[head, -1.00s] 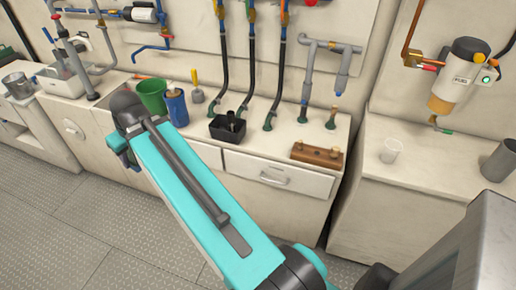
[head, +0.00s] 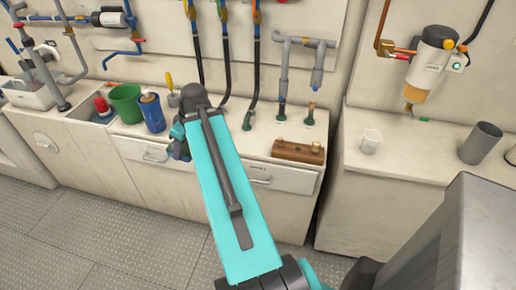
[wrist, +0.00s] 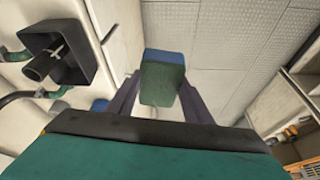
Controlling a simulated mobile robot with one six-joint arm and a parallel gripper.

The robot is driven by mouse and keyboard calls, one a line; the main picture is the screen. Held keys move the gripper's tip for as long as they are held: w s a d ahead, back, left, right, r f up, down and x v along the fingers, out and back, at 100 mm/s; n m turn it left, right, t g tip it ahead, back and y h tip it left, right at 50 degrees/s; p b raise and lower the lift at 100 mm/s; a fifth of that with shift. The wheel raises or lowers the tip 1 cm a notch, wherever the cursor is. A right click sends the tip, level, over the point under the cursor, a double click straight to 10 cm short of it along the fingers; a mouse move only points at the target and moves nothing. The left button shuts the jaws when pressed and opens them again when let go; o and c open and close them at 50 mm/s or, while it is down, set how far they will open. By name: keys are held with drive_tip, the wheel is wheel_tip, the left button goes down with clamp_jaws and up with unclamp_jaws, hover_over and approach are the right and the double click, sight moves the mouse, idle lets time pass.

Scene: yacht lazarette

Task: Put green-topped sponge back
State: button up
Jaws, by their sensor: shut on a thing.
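In the wrist view, my gripper (wrist: 160,76) is shut on a block with a green face and a blue far end, which I take to be the green-topped sponge (wrist: 163,85). One dark finger is on each side of it. The sponge is held in the air, with the cabinet front and the grey floor behind it.
A black open box (wrist: 85,62) with a dark tube is at the left of the wrist view. On the counter stand a green bucket (head: 126,104), a blue container (head: 151,114) and a wooden block (head: 298,150). A white cup (head: 371,141) and grey cup (head: 480,143) stand on the right counter.

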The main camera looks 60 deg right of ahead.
drive_tip(key=s+d+f+n+b, duration=0.1)
drive_tip(key=s+d+f, duration=0.2)
drive_tip(key=s+d, duration=0.6)
drive_tip(key=s+d+f+b, duration=0.2)
drive_tip(key=s+d+f, duration=0.2)
drive_tip(key=s+d, duration=0.5)
drive_tip(key=s, duration=0.8)
drive_tip(key=shift+d+f+n+y, duration=0.2)
drive_tip(key=shift+d+n+y, duration=0.1)
drive_tip(key=shift+n, duration=0.1)
drive_tip(key=w+d+p, duration=0.1)
drive_tip(key=w+d, duration=0.2)
drive_tip(key=w, duration=0.1)
drive_tip(key=w+d+f+p, duration=0.1)
drive_tip(key=w+d, duration=0.2)
drive_tip(key=w, duration=0.1)
drive_tip(key=w+d+p, duration=0.1)
drive_tip(key=w+d, duration=0.3)
drive_tip(key=shift+d+f, duration=0.1)
drive_tip(key=shift+f, duration=0.15)
drive_tip(key=shift+w, duration=0.1)
drive_tip(key=shift+f, duration=0.15)
drive_tip(key=shift+f+p, duration=0.75)
drive_tip(key=shift+f, duration=0.85)
drive_tip(key=shift+f, duration=0.15)
